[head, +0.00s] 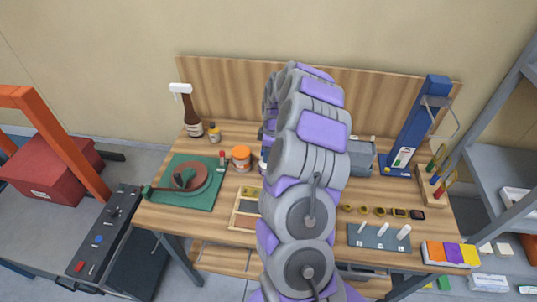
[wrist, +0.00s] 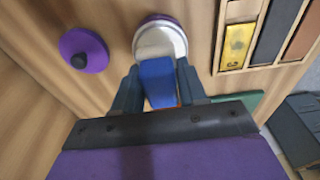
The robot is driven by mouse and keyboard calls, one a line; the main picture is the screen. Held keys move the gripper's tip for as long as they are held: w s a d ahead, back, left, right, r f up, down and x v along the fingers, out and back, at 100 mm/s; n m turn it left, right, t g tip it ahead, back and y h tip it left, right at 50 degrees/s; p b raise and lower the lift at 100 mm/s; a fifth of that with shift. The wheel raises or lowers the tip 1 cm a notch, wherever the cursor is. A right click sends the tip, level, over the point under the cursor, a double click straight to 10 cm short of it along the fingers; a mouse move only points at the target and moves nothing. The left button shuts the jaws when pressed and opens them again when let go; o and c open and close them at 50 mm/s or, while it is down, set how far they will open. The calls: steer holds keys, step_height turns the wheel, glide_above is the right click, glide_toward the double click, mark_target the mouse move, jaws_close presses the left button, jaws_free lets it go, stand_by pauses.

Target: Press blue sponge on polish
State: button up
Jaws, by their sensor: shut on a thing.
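My gripper (wrist: 159,82) is shut on a blue sponge (wrist: 158,84), which sits between its two dark fingers in the wrist view. The sponge's far end overlaps the near part of an open round tin (wrist: 182,34) with a pale, whitish polish (wrist: 155,42) inside. I cannot tell whether the sponge touches the polish. A purple disc with a dark knob (wrist: 83,50), like a lid, lies to the left of the tin. In the head view my own arm hides the gripper and sponge, and most of the workspace around them.
A wooden divided tray (wrist: 270,66) with a yellow piece lies right of the tin. In the head view, a green mat (head: 207,198) and an orange-topped jar (head: 241,157) are left of my arm. A blue stand (head: 420,120) and a slate-coloured block with white pegs (head: 375,238) are right.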

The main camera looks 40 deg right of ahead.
steer(key=shift+r+p, duration=0.5)
steer(key=shift+r, duration=1.9)
